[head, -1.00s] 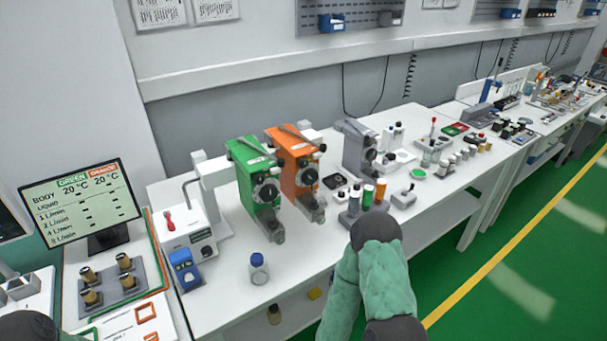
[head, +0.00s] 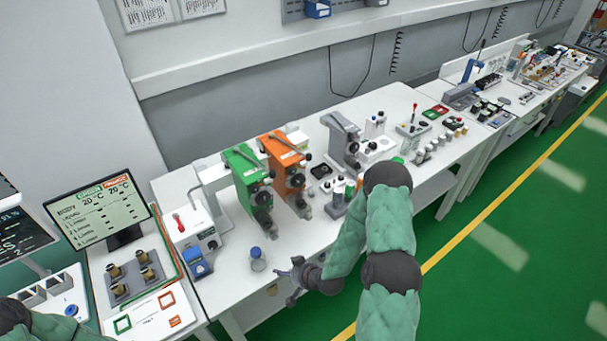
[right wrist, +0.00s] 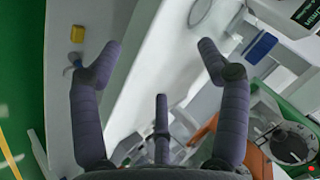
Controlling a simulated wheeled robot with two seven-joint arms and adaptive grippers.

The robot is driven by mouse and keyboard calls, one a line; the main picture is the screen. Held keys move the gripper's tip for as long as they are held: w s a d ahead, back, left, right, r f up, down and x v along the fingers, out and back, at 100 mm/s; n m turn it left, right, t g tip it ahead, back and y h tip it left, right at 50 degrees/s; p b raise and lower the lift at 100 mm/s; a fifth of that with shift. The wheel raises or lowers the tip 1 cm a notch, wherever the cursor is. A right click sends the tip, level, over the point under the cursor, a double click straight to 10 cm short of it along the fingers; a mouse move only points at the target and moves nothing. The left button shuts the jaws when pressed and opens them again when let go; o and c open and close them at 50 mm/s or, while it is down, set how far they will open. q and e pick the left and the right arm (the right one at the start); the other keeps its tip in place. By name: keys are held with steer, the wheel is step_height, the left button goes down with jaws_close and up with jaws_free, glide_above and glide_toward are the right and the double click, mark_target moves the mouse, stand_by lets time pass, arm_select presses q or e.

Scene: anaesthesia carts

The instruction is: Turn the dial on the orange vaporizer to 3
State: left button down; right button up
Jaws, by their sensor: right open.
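The orange vaporizer (head: 280,152) stands upright on the white bench, just right of the green vaporizer (head: 243,170). Its dark round dial (head: 297,181) faces the bench's front; I cannot read its setting. My right gripper (head: 287,282) is low at the bench's front edge, in front of the vaporizers and apart from them. In the right wrist view its fingers (right wrist: 160,55) are spread with nothing between them. An orange body, apparently the orange vaporizer (right wrist: 258,158), shows partly at lower right behind a finger. My left gripper is out of view; only part of my left arm shows.
A blue-capped bottle (head: 257,260) stands near the front edge, close to my right gripper. A grey vaporizer (head: 343,140) stands to the right, with small bottles in front. A screen (head: 98,210) at left lists green and orange settings. Green floor is open at right.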

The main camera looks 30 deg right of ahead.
steer(key=w+d+r+t+h+p, duration=0.1)
steer(key=w+d+r+t+p, duration=0.35)
steer(key=d+r, duration=0.6)
steer(key=t, duration=0.5)
glide_toward(300, 183)
steer(key=w, duration=0.5)
steer(key=w+p, duration=0.1)
steer(key=w, duration=0.2)
steer(key=shift+a+r, duration=0.25)
steer(key=shift+a, duration=0.15)
steer(key=c, duration=1.2)
